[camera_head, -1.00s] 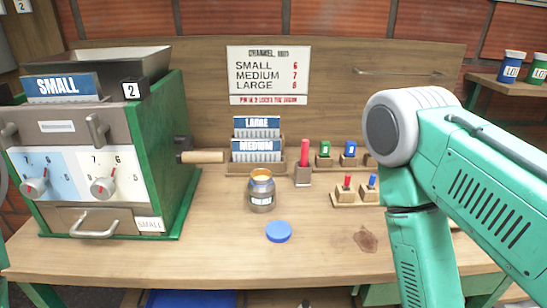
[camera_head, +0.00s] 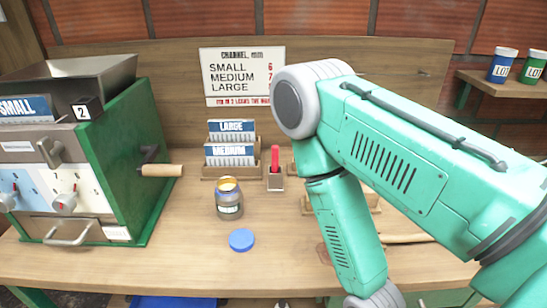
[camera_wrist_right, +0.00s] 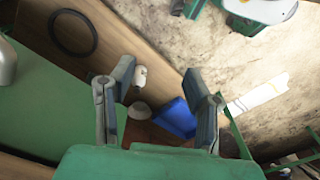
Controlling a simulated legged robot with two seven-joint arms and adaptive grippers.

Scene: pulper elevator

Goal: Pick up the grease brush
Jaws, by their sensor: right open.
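An upright red handle (camera_head: 275,158), which may be the grease brush, stands in a small holder (camera_head: 275,181) on the bench; its lower end is hidden. An open jar (camera_head: 229,203) with yellowish contents stands left of it, and a blue lid (camera_head: 241,240) lies in front. My right arm crosses the right of the head view, and its gripper is below the picture. In the right wrist view my right gripper (camera_wrist_right: 160,80) is open, with nothing between its fingers. My left gripper is not in view.
A green machine (camera_head: 155,190) with a wooden-handled crank (camera_head: 161,170) stands at left. Card racks labelled LARGE (camera_head: 231,127) and MEDIUM (camera_head: 230,152) are behind the jar. Two labelled cups stand on the right shelf (camera_head: 500,83). The bench front (camera_head: 150,262) is clear.

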